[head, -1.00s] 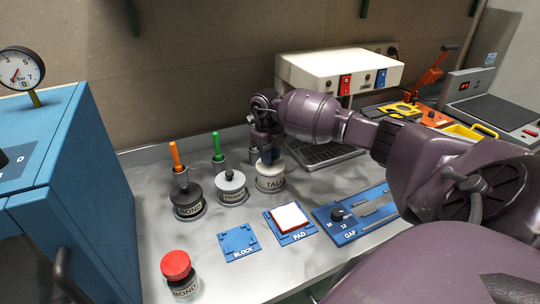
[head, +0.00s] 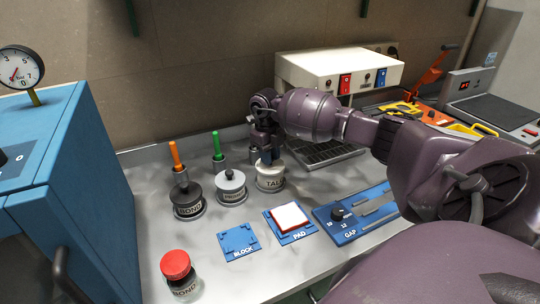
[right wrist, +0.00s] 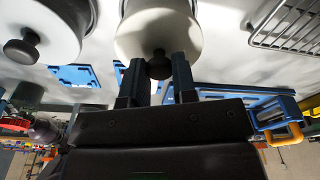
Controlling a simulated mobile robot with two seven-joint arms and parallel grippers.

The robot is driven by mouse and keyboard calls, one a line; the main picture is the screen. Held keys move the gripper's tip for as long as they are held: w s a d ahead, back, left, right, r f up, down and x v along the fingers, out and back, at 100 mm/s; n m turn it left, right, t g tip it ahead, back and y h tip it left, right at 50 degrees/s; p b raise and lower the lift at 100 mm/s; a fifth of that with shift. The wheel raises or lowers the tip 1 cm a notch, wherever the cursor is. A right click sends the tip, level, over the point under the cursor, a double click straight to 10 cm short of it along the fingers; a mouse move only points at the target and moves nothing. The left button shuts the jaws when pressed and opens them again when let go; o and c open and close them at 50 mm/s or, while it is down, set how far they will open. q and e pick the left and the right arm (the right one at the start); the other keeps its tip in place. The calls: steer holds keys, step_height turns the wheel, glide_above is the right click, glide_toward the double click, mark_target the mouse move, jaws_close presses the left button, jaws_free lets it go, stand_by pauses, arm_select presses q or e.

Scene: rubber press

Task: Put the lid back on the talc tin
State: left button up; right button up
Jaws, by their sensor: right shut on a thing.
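The talc tin (head: 271,184), pale with a dark "TALC" label, stands upright at the back of the bench, right of two other tins. My right gripper (head: 268,157) is directly above it, pointing down. In the right wrist view, my right gripper's fingers (right wrist: 157,78) are shut on the dark knob (right wrist: 159,66) of the pale round lid (right wrist: 150,38). The lid appears to sit on the tin's top, level and roughly centred; whether it is fully seated I cannot tell. My left gripper is not in view.
A blue block plate (head: 239,241), a pad (head: 290,217) and a gap gauge (head: 350,219) lie in front. A white switch box (head: 330,70) stands behind.

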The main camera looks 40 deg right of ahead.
stand_by(0.9)
steer(key=o, duration=1)
steer(key=shift+o, duration=0.3)
steer(key=shift+f, duration=0.1)
steer(key=o, duration=0.4)
